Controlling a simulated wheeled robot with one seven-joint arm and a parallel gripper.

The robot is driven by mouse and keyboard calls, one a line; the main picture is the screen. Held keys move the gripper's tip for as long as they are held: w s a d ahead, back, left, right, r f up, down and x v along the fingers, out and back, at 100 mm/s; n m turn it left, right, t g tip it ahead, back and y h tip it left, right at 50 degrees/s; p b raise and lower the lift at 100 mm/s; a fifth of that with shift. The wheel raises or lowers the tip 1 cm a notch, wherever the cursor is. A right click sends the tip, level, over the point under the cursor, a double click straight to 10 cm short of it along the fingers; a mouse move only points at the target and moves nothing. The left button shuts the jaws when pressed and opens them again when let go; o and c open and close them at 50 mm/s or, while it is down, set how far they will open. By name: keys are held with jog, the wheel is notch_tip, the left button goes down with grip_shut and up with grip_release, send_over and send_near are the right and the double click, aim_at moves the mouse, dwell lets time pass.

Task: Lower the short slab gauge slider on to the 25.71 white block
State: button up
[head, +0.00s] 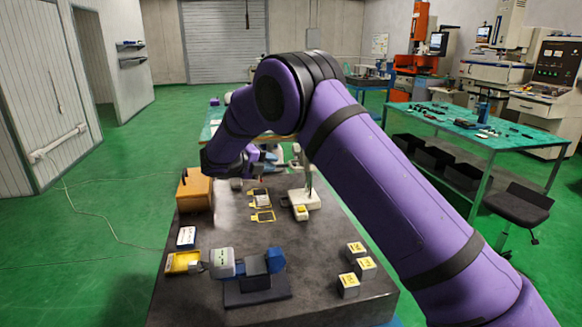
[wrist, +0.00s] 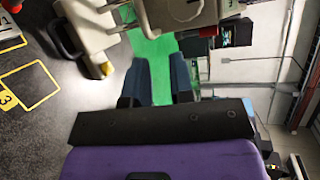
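A small pale gauge stand (head: 306,199) with an upright post stands on the dark table, and a yellow-topped block (head: 301,210) is at its base. In the wrist view, the pale stand base (wrist: 88,22) is at the upper left, with a yellow face (wrist: 106,69) at its edge. A pale grey gauge part (wrist: 180,12) is at the top; I cannot tell for certain whether it is the slider. My gripper (wrist: 159,63) has its dark fingers apart, with nothing between them, below this part. No 25.71 marking is readable.
Several white blocks with yellow tops (head: 365,268) stand at the table's right front. Yellow outlines (head: 262,216) mark the table left of the stand.

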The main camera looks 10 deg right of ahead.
aim_at(291, 164)
jog(key=shift+n+t, duration=0.3)
jog(key=shift+n, duration=0.5)
jog(key=w+d+f, duration=0.1)
jog(key=d, duration=0.1)
jog(key=w+d+f, duration=0.2)
jog(key=d, duration=0.1)
jog(key=w+d+f, duration=0.1)
jog(key=w+d, duration=0.1)
jog(key=d, duration=0.1)
jog(key=shift+f, duration=0.15)
